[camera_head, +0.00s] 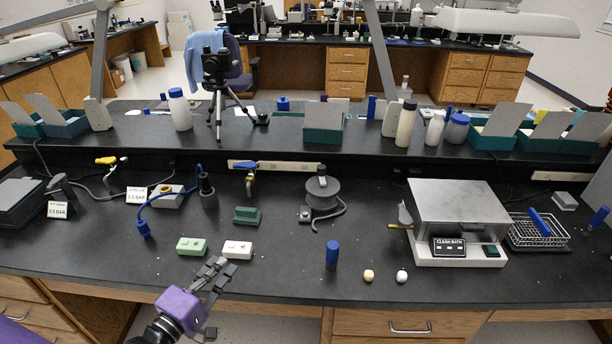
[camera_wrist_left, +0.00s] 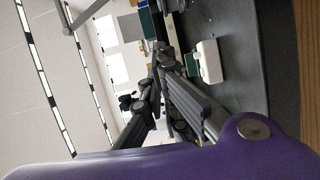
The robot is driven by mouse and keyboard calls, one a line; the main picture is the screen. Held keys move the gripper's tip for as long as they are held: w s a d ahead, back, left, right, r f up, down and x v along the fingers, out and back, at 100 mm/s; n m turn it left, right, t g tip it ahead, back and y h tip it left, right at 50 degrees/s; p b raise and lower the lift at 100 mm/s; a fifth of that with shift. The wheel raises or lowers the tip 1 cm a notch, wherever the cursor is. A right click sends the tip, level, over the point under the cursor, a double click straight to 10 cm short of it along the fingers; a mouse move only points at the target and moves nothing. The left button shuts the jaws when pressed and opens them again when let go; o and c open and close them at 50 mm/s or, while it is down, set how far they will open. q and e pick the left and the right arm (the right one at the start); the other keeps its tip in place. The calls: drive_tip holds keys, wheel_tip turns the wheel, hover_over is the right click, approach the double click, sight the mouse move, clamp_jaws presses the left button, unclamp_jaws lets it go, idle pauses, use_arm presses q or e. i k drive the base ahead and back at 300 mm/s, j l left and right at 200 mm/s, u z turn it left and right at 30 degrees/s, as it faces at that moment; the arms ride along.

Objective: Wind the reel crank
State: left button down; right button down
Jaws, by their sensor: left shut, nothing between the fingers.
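The dark grey reel (camera_head: 322,196) stands upright on the black bench, right of the middle in the head view. A small dark knob (camera_head: 321,169) sticks up at its top, and I take this to be its crank. A dark cable or hose curls from the reel's base. My purple left gripper (camera_head: 221,266) is at the bench's front edge, left of the reel and nearer to me, well apart from it. It is shut and empty. Its fingers (camera_wrist_left: 160,66) also show in the left wrist view. The right gripper is not in view.
A white block (camera_head: 237,249) and a light green block (camera_head: 192,246) lie just beyond the gripper. A dark green block (camera_head: 247,215) sits left of the reel. A blue-capped vial (camera_head: 332,255) stands in front of the reel. The CLEAN-BATH device (camera_head: 460,205) is at the right.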

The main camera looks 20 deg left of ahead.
sight(321, 170)
drive_tip(key=i+l, duration=0.1)
drive_tip(key=i, duration=0.9)
